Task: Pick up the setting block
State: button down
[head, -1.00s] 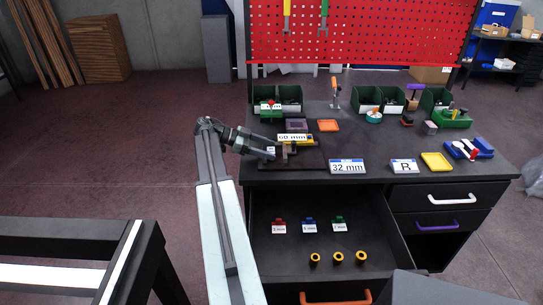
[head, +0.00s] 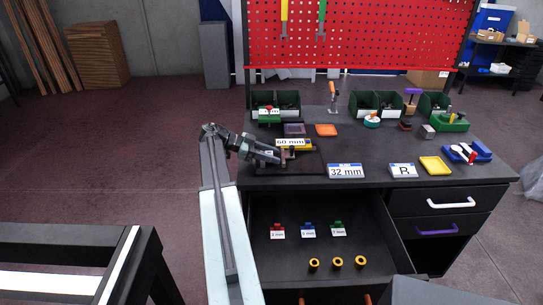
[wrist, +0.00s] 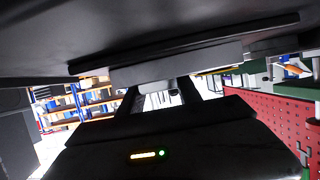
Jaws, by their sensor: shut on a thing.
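My gripper (head: 276,156) is at the left end of the bench top, in front of the "60 mm" label (head: 289,142). A small brownish block (head: 285,154) shows at its fingertips; I take it to be the setting block. In the wrist view my gripper (wrist: 160,88) reaches to a long pale grey piece (wrist: 178,67) lying across the fingertips, with a dark slab above it. The jaws are shut on the block. Its lower side is hidden, so I cannot tell whether it clears the surface beneath.
A dark mat (head: 308,165) lies under the gripper. The "32 mm" sign (head: 346,171), the "R" sign (head: 403,170) and a yellow tray (head: 435,165) stand along the front edge. An orange tray (head: 326,130) and green bins (head: 366,101) are behind. An open drawer (head: 262,215) juts out below.

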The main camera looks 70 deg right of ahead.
aim_at(272, 154)
notch_tip(272, 154, up, 4)
jog(key=p, duration=0.3)
jog(key=shift+f, duration=0.1)
jog(key=s+a+p, duration=0.1)
jog(key=s+a, duration=0.7)
jog(key=a, duration=0.5)
jog(key=shift+a+r, duration=0.4)
jog(key=shift+s, duration=0.1)
jog(key=w+d, duration=0.2)
jog(key=d, duration=0.2)
jog(key=w+d+f+b, duration=0.1)
jog(key=w+d, duration=0.2)
jog(key=d, duration=0.1)
jog(key=w+d, duration=0.2)
jog(key=d, duration=0.2)
jog(key=shift+w+d+f, duration=0.2)
jog(key=shift+d, duration=0.05)
